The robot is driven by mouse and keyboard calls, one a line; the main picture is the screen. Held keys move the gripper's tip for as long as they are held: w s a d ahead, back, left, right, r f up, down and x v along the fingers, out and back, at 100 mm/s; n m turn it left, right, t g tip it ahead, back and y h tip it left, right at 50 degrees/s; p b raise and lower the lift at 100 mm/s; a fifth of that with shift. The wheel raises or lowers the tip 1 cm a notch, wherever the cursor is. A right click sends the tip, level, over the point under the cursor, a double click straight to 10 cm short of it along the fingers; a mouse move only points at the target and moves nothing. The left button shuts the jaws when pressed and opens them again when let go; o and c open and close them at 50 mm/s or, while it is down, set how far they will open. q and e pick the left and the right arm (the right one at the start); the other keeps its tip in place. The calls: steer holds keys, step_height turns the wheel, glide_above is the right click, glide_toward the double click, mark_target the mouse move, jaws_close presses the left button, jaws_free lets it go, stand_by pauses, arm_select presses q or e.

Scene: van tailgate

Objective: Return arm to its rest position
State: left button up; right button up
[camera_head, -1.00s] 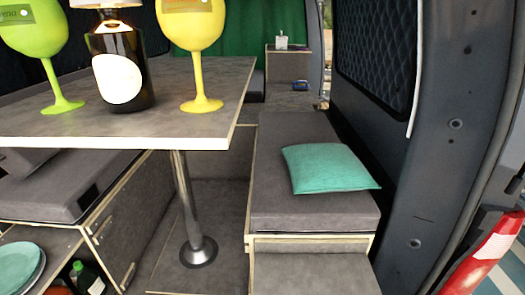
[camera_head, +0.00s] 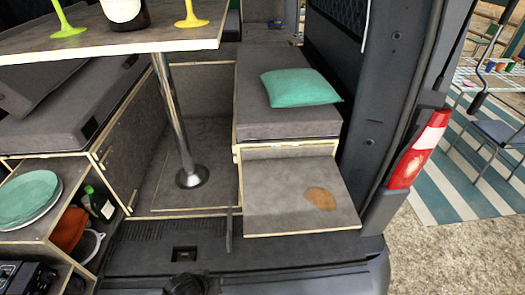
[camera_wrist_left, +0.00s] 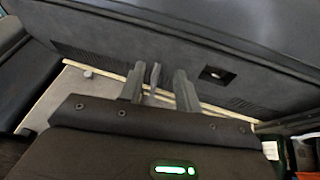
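My left gripper (camera_wrist_left: 159,90) shows in the left wrist view, its two grey fingers apart. A small grey upright piece (camera_wrist_left: 155,74) shows between the fingers; I cannot tell whether it touches them. Beyond them lies a dark grey panel with a pale edge strip (camera_wrist_left: 215,109). Neither gripper can be made out in the head view. A dark shape (camera_head: 185,284) at its bottom edge cannot be identified.
The table (camera_head: 130,42) carries glasses and a bottle. A teal pillow (camera_head: 300,87) lies on the right bench (camera_head: 285,122). A lower panel (camera_head: 280,195) with a brown stain sits before it. Plates (camera_head: 28,197) and a bottle (camera_head: 97,203) are at the left. A red-white tail lamp (camera_head: 418,150) is right.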

arm_select(q)
steer(key=s+a+f+m+b, duration=0.1)
steer(key=s+a+f, duration=0.15)
steer(key=f, duration=0.55)
steer(key=s+a+f+m+b, duration=0.1)
steer(key=s+a+f+m, duration=0.1)
steer(key=a+f, duration=0.35)
steer(key=s+a+f+m, duration=0.1)
steer(key=s+a+f, duration=0.1)
steer(key=f, duration=0.8)
steer(key=s+f+g+b, duration=0.1)
steer(key=s+f, duration=0.3)
steer(key=s, duration=0.3)
steer(key=s+f+g+y+b, duration=0.1)
steer(key=s+f, duration=0.2)
steer(key=s, duration=0.5)
steer(key=s+a+f+n+g+y+b, duration=0.1)
steer(key=s+f, duration=0.3)
steer(key=s, duration=0.4)
steer(key=shift+s+f+g, duration=0.2)
steer(key=shift+f+g, duration=0.15)
steer(key=shift+g, duration=0.15)
steer(key=shift+b, duration=0.3)
